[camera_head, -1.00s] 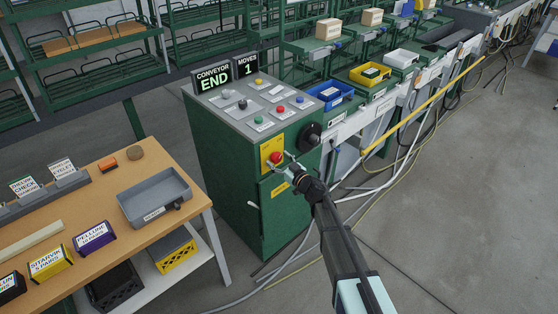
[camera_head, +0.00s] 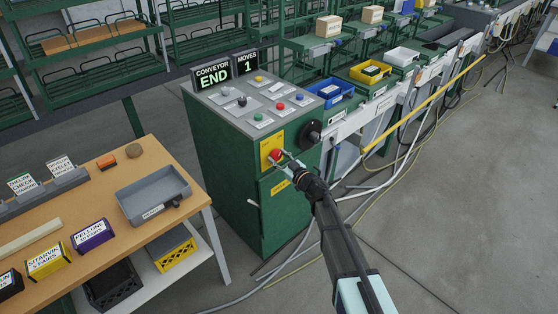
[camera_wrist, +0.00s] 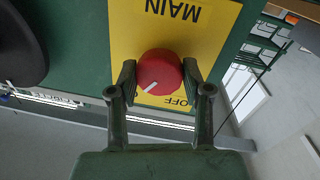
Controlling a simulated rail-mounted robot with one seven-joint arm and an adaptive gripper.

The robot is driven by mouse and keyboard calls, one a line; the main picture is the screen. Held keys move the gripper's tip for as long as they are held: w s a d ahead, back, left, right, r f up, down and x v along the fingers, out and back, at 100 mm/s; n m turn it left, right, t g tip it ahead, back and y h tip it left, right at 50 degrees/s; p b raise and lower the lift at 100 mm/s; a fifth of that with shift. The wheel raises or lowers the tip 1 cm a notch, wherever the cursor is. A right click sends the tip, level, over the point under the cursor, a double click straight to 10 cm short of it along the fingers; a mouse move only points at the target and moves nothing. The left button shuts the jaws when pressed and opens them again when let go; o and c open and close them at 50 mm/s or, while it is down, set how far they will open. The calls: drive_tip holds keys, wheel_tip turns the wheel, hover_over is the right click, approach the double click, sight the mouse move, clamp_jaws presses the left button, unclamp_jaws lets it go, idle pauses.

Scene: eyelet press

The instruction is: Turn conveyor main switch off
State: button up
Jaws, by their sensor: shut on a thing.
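The conveyor main switch is a red round knob (camera_wrist: 159,75) with a white pointer line, on a yellow plate (camera_wrist: 190,30) marked MAIN and OFF. In the wrist view the plate appears upside down, and the pointer line slants toward the lower left of the knob. My gripper (camera_wrist: 161,85) has one finger on each side of the knob and is shut on it. In the head view the knob (camera_head: 276,155) sits on the front of the green control cabinet (camera_head: 232,190), with my gripper (camera_head: 283,160) reaching it from the lower right.
A black round knob (camera_head: 311,133) sits to the right of the switch. A wooden table (camera_head: 95,205) stands at left. Cables lie on the floor at right.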

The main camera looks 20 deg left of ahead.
drive_tip(key=n+b, duration=0.3)
drive_tip(key=shift+f, duration=0.25)
drive_tip(key=n+b, duration=0.4)
drive_tip(key=n, duration=0.1)
drive_tip(key=shift+w+y, duration=0.15)
drive_tip(key=shift+y, duration=0.25)
drive_tip(key=n+b, duration=0.3)
drive_tip(key=n, duration=0.1)
drive_tip(key=shift+r+n+g+y+b, duration=0.15)
drive_tip(key=shift+n+b, duration=0.55)
drive_tip(key=shift+n, duration=0.1)
drive_tip(key=shift+r+n+g+y+b, duration=0.1)
drive_tip(key=shift+n+g+y+b, duration=0.05)
drive_tip(key=shift+n+b, duration=0.6)
drive_tip(key=shift+r, duration=0.1)
drive_tip(key=o, duration=1.2)
drive_tip(key=shift+c, duration=0.2)
